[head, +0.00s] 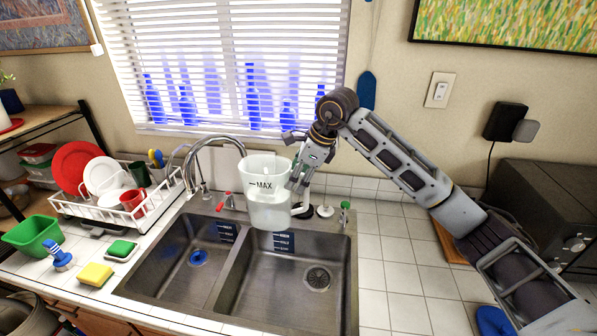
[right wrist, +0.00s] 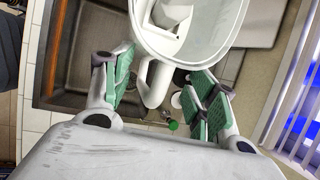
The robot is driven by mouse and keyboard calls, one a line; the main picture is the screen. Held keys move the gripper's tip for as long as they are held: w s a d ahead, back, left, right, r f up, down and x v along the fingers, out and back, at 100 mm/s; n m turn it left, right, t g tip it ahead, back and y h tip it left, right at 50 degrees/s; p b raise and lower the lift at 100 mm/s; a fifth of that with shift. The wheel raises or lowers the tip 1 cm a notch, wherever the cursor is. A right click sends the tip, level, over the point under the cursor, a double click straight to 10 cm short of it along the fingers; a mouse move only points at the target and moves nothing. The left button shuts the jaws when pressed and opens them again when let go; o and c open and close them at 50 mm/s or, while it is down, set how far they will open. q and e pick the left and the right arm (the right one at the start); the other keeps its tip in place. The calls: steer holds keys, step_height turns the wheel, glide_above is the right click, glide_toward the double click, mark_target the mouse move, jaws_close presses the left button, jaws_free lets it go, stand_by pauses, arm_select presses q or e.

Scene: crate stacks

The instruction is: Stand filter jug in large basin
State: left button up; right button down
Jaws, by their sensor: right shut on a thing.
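The filter jug (head: 267,205) is translucent white with a MAX mark and looks upright. It hangs over the back part of the large basin (head: 262,300), the right one of the two steel basins, which has a round drain. My right gripper (head: 297,176) is shut on the jug's handle, at the jug's right side. In the right wrist view, the jug's open rim (right wrist: 238,30) and handle (right wrist: 157,85) show between the green-padded fingers (right wrist: 165,85). The jug's underside is hidden, so I cannot tell its exact height. My left gripper is out of view.
The smaller basin (head: 175,285) with a blue drain piece lies left. The curved faucet (head: 212,143) stands close to the jug's left. A dish rack (head: 100,212), a yellow sponge (head: 95,275) and a green sponge (head: 122,249) are left of the sink.

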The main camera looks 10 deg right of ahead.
mark_target(299, 209)
steer(key=shift+f+b, duration=2.55)
steer(key=shift+f, duration=2.95)
steer(key=shift+f+b, duration=0.4)
steer(key=shift+f, duration=1.05)
steer(key=shift+f+b, duration=0.65)
steer(key=shift+f, duration=0.25)
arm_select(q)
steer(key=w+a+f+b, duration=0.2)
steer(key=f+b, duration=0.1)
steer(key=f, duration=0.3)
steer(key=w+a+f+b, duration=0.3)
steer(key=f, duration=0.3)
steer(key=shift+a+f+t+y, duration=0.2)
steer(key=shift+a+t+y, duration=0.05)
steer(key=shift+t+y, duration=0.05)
arm_select(e)
step_height(299, 209, down, 11)
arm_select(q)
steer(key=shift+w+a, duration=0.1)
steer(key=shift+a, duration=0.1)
arm_select(e)
steer(key=shift+f, duration=0.1)
